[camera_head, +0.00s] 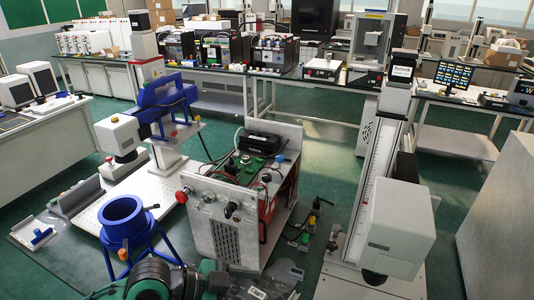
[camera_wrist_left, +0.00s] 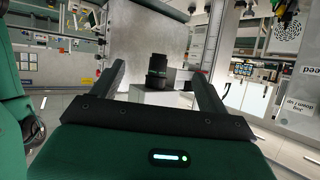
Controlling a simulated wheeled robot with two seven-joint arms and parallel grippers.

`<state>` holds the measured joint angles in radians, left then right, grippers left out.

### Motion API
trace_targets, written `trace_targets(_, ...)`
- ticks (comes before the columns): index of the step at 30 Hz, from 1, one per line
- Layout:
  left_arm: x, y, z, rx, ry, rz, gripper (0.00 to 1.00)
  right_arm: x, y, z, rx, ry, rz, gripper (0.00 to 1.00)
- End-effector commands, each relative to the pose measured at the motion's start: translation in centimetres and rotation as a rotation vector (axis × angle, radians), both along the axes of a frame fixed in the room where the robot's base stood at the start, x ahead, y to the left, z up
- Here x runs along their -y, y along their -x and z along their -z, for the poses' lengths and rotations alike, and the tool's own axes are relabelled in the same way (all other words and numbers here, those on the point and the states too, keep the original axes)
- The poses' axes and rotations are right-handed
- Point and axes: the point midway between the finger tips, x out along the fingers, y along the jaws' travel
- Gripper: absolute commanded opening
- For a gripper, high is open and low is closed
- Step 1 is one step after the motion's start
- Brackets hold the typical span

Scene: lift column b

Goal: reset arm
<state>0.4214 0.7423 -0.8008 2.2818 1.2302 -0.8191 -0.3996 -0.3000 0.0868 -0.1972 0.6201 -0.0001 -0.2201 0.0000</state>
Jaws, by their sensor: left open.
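My left gripper (camera_wrist_left: 160,72) fills the lower part of the left wrist view, with its two dark fingers spread wide. Nothing is held between them. A dark stepped cylinder (camera_wrist_left: 157,73) on a pale block shows in the gap, beyond the fingers; I cannot tell what it is. In the head view, green and black links of my own arm show at the bottom edge, left of centre, but no gripper fingers can be made out there. My right gripper is in neither view.
A metal control box (camera_head: 225,225) stands close in front, with a blue funnel-like ring on legs (camera_head: 124,222) to its left. A tall column with a white housing (camera_head: 397,228) stands to the right. Lab benches (camera_head: 290,83) line the back. Green floor (camera_head: 320,140) is open between.

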Motion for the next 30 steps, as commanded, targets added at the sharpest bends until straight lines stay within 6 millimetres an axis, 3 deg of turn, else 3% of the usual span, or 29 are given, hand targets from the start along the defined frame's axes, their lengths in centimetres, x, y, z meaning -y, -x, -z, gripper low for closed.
trace_targets(8, 0.2, 1.3, 3.0, -0.031, -0.059, -0.131, 0.77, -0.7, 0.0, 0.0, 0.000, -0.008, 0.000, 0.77)
trace_targets(14, -2.2, 1.9, 6.5, -0.111, -0.149, -0.346, 0.77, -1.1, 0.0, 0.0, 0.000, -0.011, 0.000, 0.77)
trace_targets(20, -7.1, 3.6, 10.7, -0.251, -0.278, -0.620, 0.77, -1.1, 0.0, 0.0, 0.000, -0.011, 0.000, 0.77)
trace_targets(30, -16.2, 10.1, 16.5, -0.508, -0.519, -1.027, 0.77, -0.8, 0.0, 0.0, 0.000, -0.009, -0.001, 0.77)
